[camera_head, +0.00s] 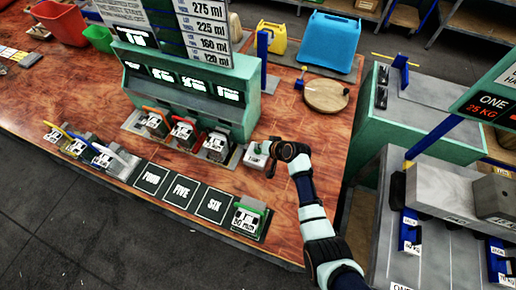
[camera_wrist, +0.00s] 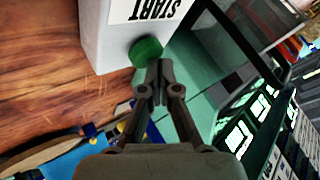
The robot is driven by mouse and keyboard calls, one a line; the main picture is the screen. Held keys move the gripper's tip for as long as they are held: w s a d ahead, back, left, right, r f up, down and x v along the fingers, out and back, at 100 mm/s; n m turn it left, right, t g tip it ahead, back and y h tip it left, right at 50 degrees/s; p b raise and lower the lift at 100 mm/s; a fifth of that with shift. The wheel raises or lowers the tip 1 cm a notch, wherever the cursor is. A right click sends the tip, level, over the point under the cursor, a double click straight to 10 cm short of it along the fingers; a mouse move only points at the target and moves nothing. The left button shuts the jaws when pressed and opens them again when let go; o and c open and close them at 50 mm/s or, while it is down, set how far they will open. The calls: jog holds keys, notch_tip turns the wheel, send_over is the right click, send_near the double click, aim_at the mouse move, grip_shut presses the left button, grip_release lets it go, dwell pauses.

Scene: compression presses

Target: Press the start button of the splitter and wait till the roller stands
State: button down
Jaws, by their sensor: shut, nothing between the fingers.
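The splitter (camera_head: 190,85) is a green machine with lit panels at the table's middle. A small pale box (camera_head: 257,153) stands at its right front corner. In the wrist view this box (camera_wrist: 105,35) bears a START label (camera_wrist: 158,8) and a round green button (camera_wrist: 146,50). My gripper (camera_head: 272,152) is shut and empty, at the right side of the box. In the wrist view its fingertips (camera_wrist: 158,72) overlap the button's lower edge; I cannot tell whether they touch it. I cannot make out a roller with certainty.
Several small containers with coloured handles (camera_head: 183,130) stand under the splitter's front. Dark numbered pads (camera_head: 182,192) and a green-handled container (camera_head: 249,218) lie along the front edge. A round wooden board (camera_head: 326,95) is behind my gripper. Green presses (camera_head: 410,120) stand to the right.

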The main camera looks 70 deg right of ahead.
jog(key=shift+f, duration=0.1)
jog(key=shift+r+p, duration=0.7)
jog(key=shift+r, duration=0.05)
notch_tip(320, 180, up, 6)
jog(key=p, duration=0.5)
dwell(0.4)
